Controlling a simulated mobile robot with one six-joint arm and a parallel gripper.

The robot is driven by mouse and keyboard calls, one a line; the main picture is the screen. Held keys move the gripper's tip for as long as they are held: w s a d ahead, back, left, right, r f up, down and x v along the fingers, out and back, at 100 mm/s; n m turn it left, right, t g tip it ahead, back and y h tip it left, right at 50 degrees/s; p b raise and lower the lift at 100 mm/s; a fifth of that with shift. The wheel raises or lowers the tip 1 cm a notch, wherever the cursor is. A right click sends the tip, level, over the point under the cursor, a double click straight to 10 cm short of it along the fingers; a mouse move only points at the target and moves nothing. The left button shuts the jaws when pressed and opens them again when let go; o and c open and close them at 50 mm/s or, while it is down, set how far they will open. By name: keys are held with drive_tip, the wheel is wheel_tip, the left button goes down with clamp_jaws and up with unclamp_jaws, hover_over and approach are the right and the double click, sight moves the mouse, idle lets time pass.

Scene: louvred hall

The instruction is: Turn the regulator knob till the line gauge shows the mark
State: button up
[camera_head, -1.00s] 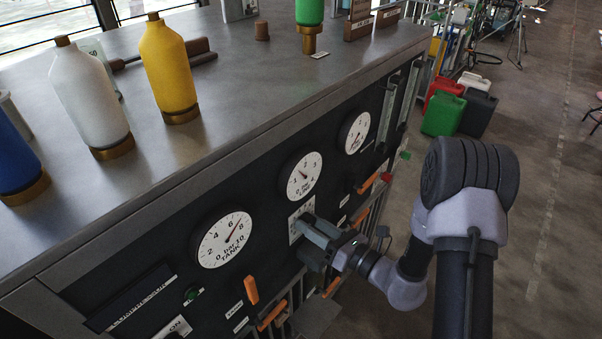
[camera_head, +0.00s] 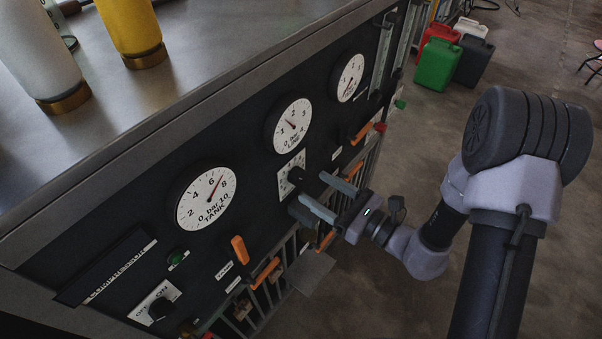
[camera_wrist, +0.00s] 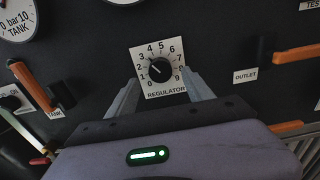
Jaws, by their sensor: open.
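The black regulator knob (camera_head: 296,174) sits on a white scale plate on the dark panel. In the wrist view the knob (camera_wrist: 160,70) shows whole, with its pointer mark to the upper left, near 3. The line gauge (camera_head: 288,127) is the middle round dial, above the knob; its needle points up and left, near 1. I cannot make out a target mark on it. My gripper (camera_head: 311,190) is open and empty, standing off the panel in front of the knob. In the wrist view my gripper's fingers (camera_wrist: 162,84) lie either side of the knob's lower part.
The tank gauge (camera_head: 206,195) is left of the line gauge and another dial (camera_head: 348,77) is right. Orange handles (camera_head: 240,250) stick out from the panel below. A compressor switch (camera_head: 158,303) is at lower left. Bottles stand on the bench top; jerrycans (camera_head: 440,65) stand on the floor.

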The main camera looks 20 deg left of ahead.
sight(302, 179)
drive_tip(key=p+x, duration=0.1)
drive_tip(key=x, duration=0.2)
drive_tip(key=shift+w+a+r, duration=0.1)
drive_tip(key=shift+w+a, duration=0.05)
drive_tip(key=shift+a, duration=0.2)
drive_tip(key=shift+w+a, duration=0.25)
drive_tip(key=shift+a, duration=0.3)
clamp_jaws()
